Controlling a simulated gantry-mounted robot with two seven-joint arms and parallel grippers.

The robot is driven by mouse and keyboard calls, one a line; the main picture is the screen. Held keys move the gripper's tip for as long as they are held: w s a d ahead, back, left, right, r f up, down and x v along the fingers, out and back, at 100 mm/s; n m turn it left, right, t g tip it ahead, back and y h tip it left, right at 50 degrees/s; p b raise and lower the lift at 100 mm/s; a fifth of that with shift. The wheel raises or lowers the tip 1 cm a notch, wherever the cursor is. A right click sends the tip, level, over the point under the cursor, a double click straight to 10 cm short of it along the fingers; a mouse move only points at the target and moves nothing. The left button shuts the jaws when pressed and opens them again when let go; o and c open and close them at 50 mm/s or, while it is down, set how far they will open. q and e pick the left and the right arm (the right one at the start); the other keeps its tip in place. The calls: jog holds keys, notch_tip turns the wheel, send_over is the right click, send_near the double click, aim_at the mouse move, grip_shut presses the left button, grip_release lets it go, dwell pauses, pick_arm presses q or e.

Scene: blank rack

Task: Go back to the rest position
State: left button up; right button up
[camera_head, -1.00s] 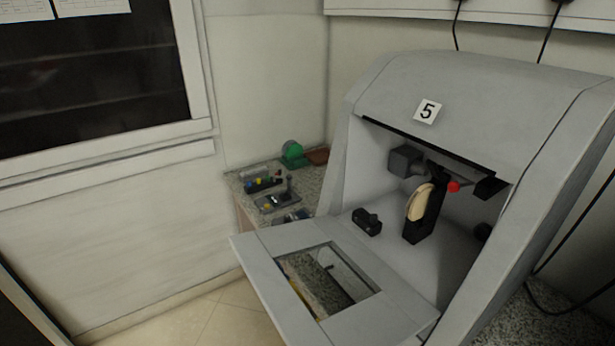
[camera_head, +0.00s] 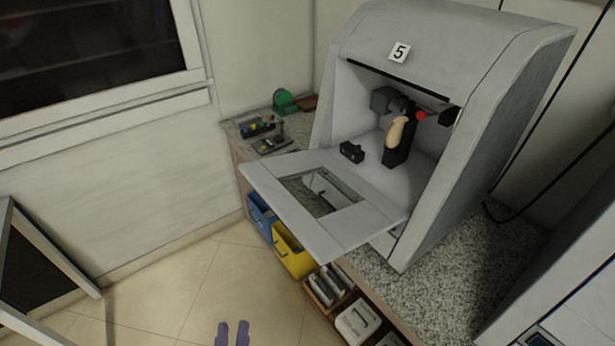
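My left gripper (camera_head: 232,333) shows at the bottom edge, left of the middle, as two purple fingertips with a narrow gap between them. They look parted and nothing shows between them. The rest of this gripper is below the picture. It is over the tiled floor (camera_head: 180,285), apart from the grey machine (camera_head: 450,55) marked 5. My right gripper is not in view.
The machine's lowered door (camera_head: 325,235) juts out over the counter (camera_head: 465,265) edge. Blue (camera_head: 262,217) and yellow (camera_head: 291,258) bins sit below. Open floor lies between.

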pick_arm(q)
jog(key=s+a+f+n+g+y+p, duration=0.1)
jog(key=s+a+f+n+g, duration=0.25)
jog(key=s+g, duration=0.55)
jog(key=s+a+f+n+g+y+p, duration=0.1)
jog(key=s+a+f+n+g, duration=0.3)
jog(key=g, duration=0.9)
notch_tip(320, 180, up, 37)
jog(key=s+p, duration=0.1)
jog(key=p, duration=3.7)
jog(key=shift+d+r+n, duration=0.2)
jog(key=shift+d+n, duration=0.15)
jog(key=shift+d, duration=0.05)
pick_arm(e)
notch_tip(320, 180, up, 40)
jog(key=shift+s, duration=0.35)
pick_arm(q)
jog(key=shift+f, duration=0.15)
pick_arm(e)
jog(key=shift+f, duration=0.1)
